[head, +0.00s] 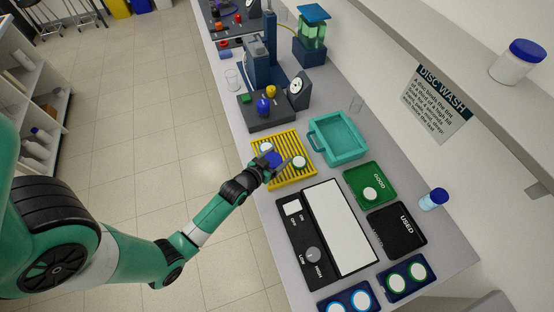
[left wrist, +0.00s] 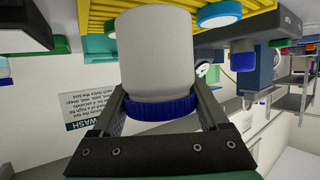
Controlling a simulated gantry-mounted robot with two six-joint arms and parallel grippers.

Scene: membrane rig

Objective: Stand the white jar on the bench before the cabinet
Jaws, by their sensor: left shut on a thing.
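The white jar (left wrist: 155,50) with a ribbed blue lid (left wrist: 162,108) is between the fingers of my left gripper (left wrist: 162,112), which is shut on it near the lid. The left wrist picture is upside down, so the jar is upright. In the head view my left gripper (head: 272,166) is over the yellow slatted rack (head: 297,178); the blue lid shows there and the arm hides most of the jar. I cannot tell whether its base touches the rack. The grey bench (head: 405,285) runs along the wall. My right gripper is not in view.
Round discs lie on the rack beside the jar. A teal tray (head: 338,137), green tray (head: 361,197), black tray (head: 397,250) and a black-and-white panel (head: 325,240) crowd the bench. Another blue-lidded white jar (head: 512,68) stands on the wall shelf. A small bottle (head: 432,201) stands at right.

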